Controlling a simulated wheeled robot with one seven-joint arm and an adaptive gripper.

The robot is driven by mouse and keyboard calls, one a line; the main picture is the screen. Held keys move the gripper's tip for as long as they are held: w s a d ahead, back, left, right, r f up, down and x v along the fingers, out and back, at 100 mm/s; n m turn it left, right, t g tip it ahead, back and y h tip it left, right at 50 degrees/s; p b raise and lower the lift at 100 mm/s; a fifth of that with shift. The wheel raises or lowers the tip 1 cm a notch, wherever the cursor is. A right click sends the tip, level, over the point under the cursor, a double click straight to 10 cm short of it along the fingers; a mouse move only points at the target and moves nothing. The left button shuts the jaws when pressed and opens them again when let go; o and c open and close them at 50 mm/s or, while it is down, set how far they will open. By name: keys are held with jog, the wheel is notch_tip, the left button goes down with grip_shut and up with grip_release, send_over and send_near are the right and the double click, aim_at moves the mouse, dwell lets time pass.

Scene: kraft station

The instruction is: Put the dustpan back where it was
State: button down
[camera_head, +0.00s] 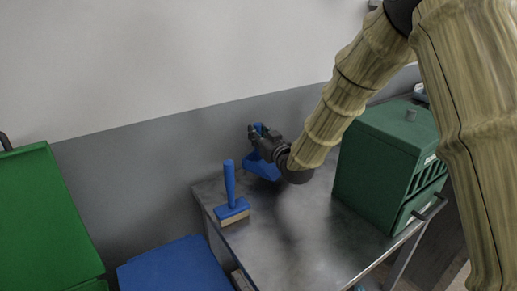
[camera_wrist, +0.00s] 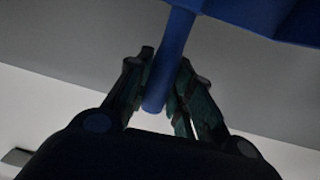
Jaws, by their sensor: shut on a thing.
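A blue dustpan (camera_head: 262,168) is at the back of the metal table, against the wall side. My gripper (camera_head: 258,141) is shut on it. In the wrist view, the fingers (camera_wrist: 160,88) close around the blue handle (camera_wrist: 172,60), and part of the dustpan's blue pan (camera_wrist: 265,15) shows at the top right. My gripper hides part of the dustpan in the head view. I cannot tell whether the pan touches the table top.
A blue brush (camera_head: 231,198) stands with its handle up at the table's left edge. A dark green box (camera_head: 385,165) stands at the right on the metal table (camera_head: 290,245). A green lid (camera_head: 45,215) and a blue lid (camera_head: 175,270) are at the left. The table's middle is clear.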

jog(key=shift+f, duration=2.1)
jog(key=shift+f, duration=0.2)
jog(key=c, duration=1.3)
grip_release()
jog(key=shift+o, duration=0.2)
jog(key=shift+r, duration=0.1)
jog(key=shift+r, duration=0.15)
jog(key=shift+s+d, duration=0.15)
jog(key=shift+s, duration=0.15)
jog(key=v, duration=1.1)
jog(key=shift+s+d+b, duration=0.1)
jog(key=shift+s+b, duration=0.1)
jog(key=shift+b, duration=0.15)
